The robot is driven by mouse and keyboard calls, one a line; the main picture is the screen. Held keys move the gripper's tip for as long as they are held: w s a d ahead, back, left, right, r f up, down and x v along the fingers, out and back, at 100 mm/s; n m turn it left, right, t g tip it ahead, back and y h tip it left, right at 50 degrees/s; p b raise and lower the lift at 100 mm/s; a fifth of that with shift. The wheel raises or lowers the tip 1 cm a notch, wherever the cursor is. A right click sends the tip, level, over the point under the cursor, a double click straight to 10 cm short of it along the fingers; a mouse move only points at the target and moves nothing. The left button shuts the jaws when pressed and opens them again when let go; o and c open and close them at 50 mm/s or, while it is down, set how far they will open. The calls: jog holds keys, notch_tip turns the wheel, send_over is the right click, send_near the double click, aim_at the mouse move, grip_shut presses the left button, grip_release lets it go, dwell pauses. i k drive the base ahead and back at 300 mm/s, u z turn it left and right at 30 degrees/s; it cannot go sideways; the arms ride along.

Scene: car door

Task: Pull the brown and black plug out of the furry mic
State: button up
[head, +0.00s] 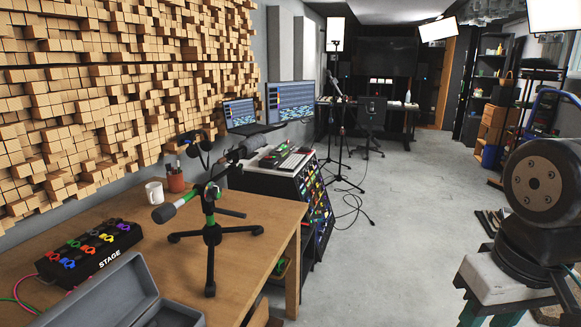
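A small black tripod stand (211,236) with green bands stands on the wooden table (130,235). Its slanted bar has a grey end (164,213) at the lower left. A dark, narrow piece (230,157) is at the bar's upper right end; I cannot tell whether it is the furry mic. I cannot make out a brown and black plug. My gripper is not in view; only a dark round joint of my arm shows at the right edge, well apart from the stand.
A pedal board (88,255), white mug (154,192) and brown pen cup (175,181) are on the table. An open grey case (110,295) is at the front. A laptop (242,115) and monitor (290,102) stand behind. The grey floor (400,215) is largely clear mid-room.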

aim_at(225, 158)
jog(key=z, duration=0.2)
jog(key=k, duration=0.5)
jog(key=z, duration=0.45)
jog(key=i, duration=2.4)
jog(key=u, duration=1.3)
jog(key=i, duration=0.8)
jog(key=u, duration=0.95)
jog(key=i, duration=0.2)
jog(key=u, duration=0.25)
